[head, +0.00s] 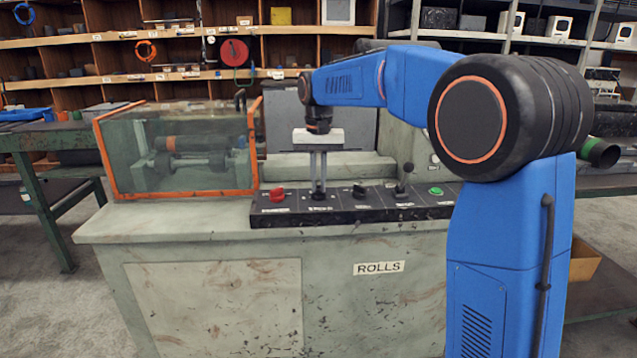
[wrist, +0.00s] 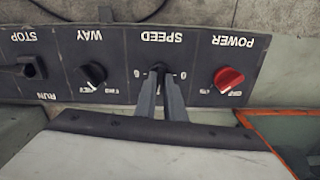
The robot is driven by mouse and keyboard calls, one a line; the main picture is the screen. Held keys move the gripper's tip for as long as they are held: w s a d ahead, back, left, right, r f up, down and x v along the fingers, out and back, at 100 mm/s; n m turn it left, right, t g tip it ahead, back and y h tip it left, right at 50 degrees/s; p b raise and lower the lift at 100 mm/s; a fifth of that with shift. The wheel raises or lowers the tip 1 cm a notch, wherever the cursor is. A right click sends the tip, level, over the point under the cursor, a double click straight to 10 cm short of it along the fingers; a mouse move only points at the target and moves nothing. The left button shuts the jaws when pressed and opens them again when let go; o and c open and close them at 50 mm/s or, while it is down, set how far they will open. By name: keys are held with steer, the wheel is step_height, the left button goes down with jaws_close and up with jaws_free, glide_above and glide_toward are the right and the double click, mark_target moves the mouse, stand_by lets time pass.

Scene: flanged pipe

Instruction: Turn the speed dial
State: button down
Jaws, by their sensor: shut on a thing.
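The speed dial (wrist: 157,67) is a small black knob under the label SPEED on the dark control panel (wrist: 120,62). The wrist view shows the panel upside down. My gripper (wrist: 160,78) points down at the panel with its two long grey fingers on either side of the dial. It is shut on the dial, and the fingers hide much of it. In the head view, my gripper (head: 318,192) stands upright over the panel, between the red power knob (head: 277,194) and the black way knob (head: 359,188). The dial's pointer cannot be read.
A black lever (head: 403,186) and a green button (head: 436,191) are farther right on the panel. An orange-framed clear guard (head: 180,150) stands left of my gripper. The machine's grey cabinet (head: 330,280) is labelled ROLLS. The air in front of the panel is free.

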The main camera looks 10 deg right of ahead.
steer(key=n, duration=0.5)
steer(key=shift+n, duration=0.3)
steer(key=n, duration=0.9)
steer(key=shift+n, duration=2.2)
steer(key=c, duration=1.8)
jaws_free()
steer(key=shift+c, duration=0.2)
steer(key=shift+r, duration=0.15)
